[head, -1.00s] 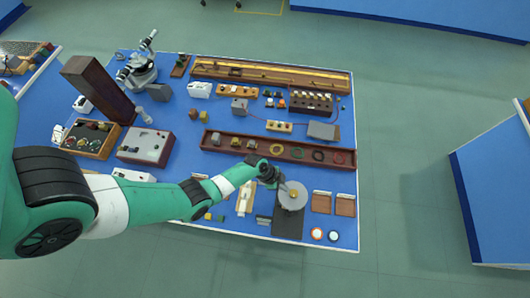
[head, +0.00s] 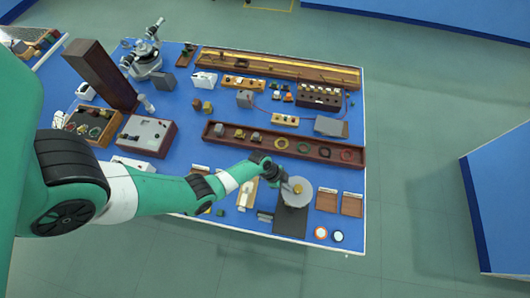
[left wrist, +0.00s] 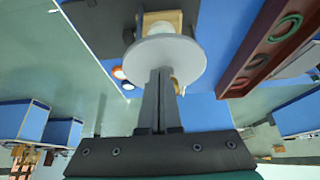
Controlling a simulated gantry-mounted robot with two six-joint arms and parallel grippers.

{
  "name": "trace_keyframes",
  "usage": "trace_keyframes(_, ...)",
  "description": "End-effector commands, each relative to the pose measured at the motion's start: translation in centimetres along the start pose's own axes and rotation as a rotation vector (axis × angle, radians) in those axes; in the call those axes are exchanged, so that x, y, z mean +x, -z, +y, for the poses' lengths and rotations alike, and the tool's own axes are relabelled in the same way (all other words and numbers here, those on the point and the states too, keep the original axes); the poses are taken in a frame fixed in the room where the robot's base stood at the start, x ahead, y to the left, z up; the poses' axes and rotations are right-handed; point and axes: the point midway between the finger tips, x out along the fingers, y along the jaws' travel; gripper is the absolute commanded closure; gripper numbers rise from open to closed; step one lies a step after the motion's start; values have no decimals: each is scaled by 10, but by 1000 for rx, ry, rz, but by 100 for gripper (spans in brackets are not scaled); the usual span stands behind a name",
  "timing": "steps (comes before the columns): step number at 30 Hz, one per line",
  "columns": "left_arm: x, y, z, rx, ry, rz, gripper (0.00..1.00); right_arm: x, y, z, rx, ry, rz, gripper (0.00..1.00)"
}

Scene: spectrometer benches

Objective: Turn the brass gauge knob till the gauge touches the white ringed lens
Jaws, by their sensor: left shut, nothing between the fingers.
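The gauge has a round grey disc (head: 296,199) over a dark base (head: 290,222), near the table's front edge. Its brass knob (head: 298,188) stands on the disc. My left gripper (head: 282,184) is at the disc's left side, close to the knob. In the left wrist view its fingers (left wrist: 158,74) are shut and empty in front of the disc (left wrist: 182,56); part of the knob (left wrist: 178,88) shows beside them. A white ringed lens (head: 338,236) lies right of the base. Contact under the disc cannot be made out. My right gripper is out of view.
An orange ringed lens (head: 321,233) lies beside the white one. Two brown plates (head: 326,201) are right of the disc. A long brown tray (head: 310,150) with several rings lies behind it. The floor beyond the front edge is clear.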

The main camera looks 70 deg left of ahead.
Motion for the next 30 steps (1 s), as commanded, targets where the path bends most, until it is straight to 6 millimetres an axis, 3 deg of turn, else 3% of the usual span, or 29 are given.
trace_keyframes(30, 6, 11, -2, 1, 1, 3, 100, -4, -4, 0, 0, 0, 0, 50)
